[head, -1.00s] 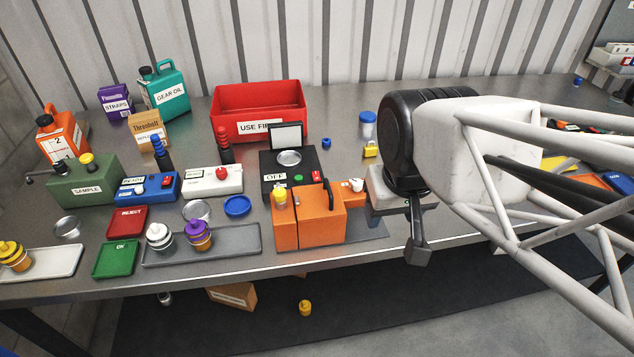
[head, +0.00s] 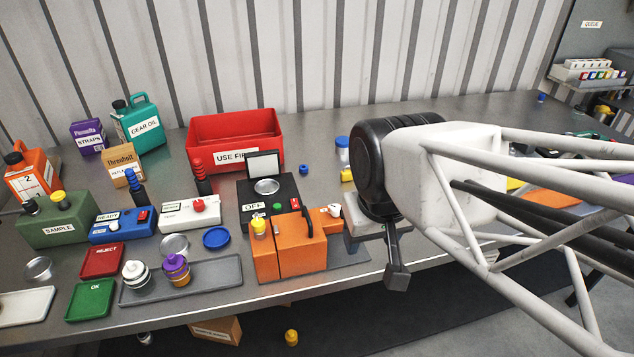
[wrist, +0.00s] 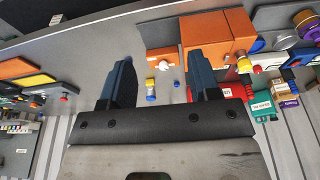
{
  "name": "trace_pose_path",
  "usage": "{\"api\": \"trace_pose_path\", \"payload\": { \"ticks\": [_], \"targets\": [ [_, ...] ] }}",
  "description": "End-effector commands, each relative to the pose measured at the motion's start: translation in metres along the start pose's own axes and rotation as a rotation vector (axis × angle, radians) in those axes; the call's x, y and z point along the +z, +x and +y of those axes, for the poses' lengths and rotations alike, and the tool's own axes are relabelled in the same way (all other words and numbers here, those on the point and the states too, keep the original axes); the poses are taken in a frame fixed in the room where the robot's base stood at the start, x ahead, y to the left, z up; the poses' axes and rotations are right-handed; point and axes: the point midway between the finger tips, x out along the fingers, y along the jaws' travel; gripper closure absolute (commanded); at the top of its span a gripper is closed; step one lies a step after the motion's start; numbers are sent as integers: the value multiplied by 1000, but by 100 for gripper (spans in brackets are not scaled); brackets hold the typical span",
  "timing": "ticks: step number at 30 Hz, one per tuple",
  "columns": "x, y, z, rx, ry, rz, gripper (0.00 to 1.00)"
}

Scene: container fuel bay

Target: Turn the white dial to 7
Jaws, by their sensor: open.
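The small white dial (head: 335,210) sits on a low orange block at the right of an orange box (head: 290,246). Its markings are too small to read. In the wrist view the dial (wrist: 172,54) shows on the orange block, beyond and roughly between my fingers. My gripper (wrist: 160,78) is open, with two dark blue fingers spread and nothing between them. One dark part hangs down there, and the fingers are mostly hidden. The gripper is apart from the dial.
A black scale (head: 284,190) marked OFF and a red bin (head: 235,143) stand behind the orange box. A grey tray (head: 215,276) with two capped jars lies to the left. A blue-capped jar (head: 342,152) stands close behind my wrist.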

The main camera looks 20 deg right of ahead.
Motion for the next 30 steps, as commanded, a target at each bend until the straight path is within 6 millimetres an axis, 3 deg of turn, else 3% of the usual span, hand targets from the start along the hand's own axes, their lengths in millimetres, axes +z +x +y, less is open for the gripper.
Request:
{"api": "trace_pose_path", "payload": {
  "ticks": [11, 30],
  "targets": [
    [-17, 3, 1, 13, -52, -37, 44],
    [-107, 37, 4, 61, -331, -230, 44]
  ]
}}
